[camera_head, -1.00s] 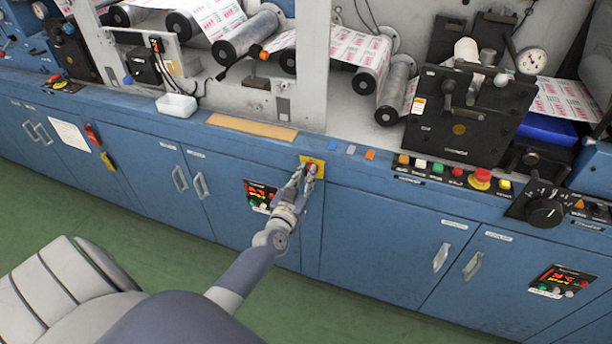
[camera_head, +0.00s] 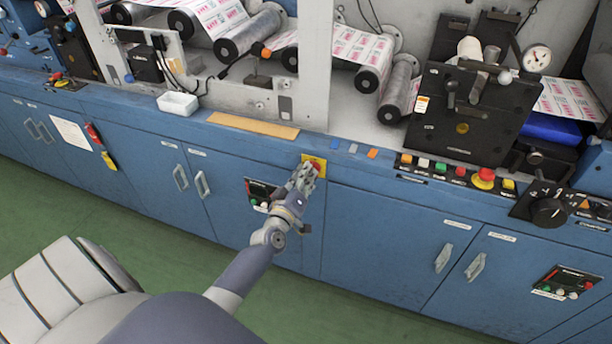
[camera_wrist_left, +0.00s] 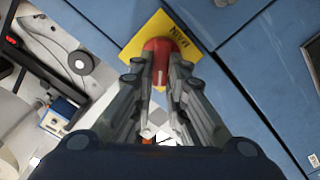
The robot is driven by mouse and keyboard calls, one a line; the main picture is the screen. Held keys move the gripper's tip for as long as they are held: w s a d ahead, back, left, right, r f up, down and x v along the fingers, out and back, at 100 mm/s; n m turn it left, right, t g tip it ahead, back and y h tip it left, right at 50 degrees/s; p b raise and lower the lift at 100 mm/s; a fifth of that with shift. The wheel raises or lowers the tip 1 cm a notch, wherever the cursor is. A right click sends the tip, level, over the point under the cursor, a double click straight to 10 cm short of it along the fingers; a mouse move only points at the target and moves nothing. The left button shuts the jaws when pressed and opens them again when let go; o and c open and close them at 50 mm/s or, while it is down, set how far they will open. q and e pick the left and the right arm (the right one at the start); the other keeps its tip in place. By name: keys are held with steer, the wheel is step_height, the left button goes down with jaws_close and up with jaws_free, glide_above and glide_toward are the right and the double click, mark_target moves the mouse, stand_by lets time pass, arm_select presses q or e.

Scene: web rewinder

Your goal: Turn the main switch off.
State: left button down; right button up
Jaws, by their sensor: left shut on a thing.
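The main switch is a red knob (camera_wrist_left: 160,46) on a yellow plate (camera_wrist_left: 188,24) marked "MAIN" in the left wrist view. In the head view the yellow plate (camera_head: 306,160) sits on the blue cabinet front, with a bit of the red knob (camera_head: 318,164) showing. My left gripper (camera_head: 308,172) is at the plate. In the left wrist view its two fingers (camera_wrist_left: 160,68) lie on either side of the knob, shut on it. A pale mark shows on the knob between the fingers. The fingers hide part of the knob. My right gripper is not in view.
A small control panel (camera_head: 260,190) is just left of my left gripper on the cabinet. A row of coloured buttons, with a red mushroom button (camera_head: 485,174), and a black rotary dial (camera_head: 548,212) are to the right. The green floor (camera_head: 180,260) in front is clear.

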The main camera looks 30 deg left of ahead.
arm_select(q)
steer(key=shift+a+f+n+b, duration=0.15)
steer(key=shift+n+b, duration=0.3)
steer(key=shift+n, duration=1.2)
steer(key=shift+f+n+b, duration=0.2)
steer(key=shift+n+b, duration=0.3)
steer(key=shift+n, duration=1.1)
steer(key=shift+a+f+n+b, duration=0.15)
steer(key=shift+n+b, duration=0.3)
steer(key=shift+n, duration=1.2)
steer(key=shift+d, duration=0.1)
steer(key=c, duration=1.6)
jaws_free()
steer(key=shift+s, duration=0.15)
steer(key=v, duration=1.1)
steer(key=shift+s+d, duration=0.2)
steer(key=shift+s, duration=0.2)
